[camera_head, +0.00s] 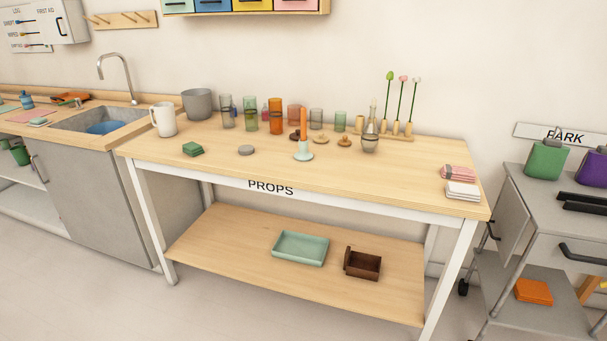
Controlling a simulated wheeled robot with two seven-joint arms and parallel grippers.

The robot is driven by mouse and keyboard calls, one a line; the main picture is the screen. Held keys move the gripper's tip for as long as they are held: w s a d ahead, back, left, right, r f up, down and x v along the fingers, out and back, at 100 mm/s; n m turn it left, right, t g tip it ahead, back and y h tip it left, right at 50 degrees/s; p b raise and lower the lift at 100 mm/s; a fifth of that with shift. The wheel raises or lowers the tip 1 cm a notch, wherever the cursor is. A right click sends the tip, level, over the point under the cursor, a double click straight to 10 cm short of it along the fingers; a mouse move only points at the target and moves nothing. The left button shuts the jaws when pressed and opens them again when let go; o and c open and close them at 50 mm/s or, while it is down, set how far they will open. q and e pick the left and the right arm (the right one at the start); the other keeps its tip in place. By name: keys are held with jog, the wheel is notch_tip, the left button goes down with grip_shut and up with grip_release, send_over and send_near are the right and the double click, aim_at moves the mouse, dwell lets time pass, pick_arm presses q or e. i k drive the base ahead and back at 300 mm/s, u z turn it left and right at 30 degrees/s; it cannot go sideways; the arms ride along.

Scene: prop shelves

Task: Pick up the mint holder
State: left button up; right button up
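The mint holder (303,156) stands on the PROPS table near the front edge, a little right of the table's middle. It has a pale mint, dish-like base, and a slim salmon candle (304,131) stands upright in it. A dark, low holder (295,136) and a tan, low holder (321,140) are close behind it. Neither of my grippers shows in the head view.
Coloured glasses (276,116) line the table's back, with a glass bottle (370,136) to the right. A mint tray (300,248) rests on the lower shelf.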

aim_at(302, 154)
jog(key=u, duration=1.15)
jog(key=i, duration=0.95)
jog(key=z, duration=0.35)
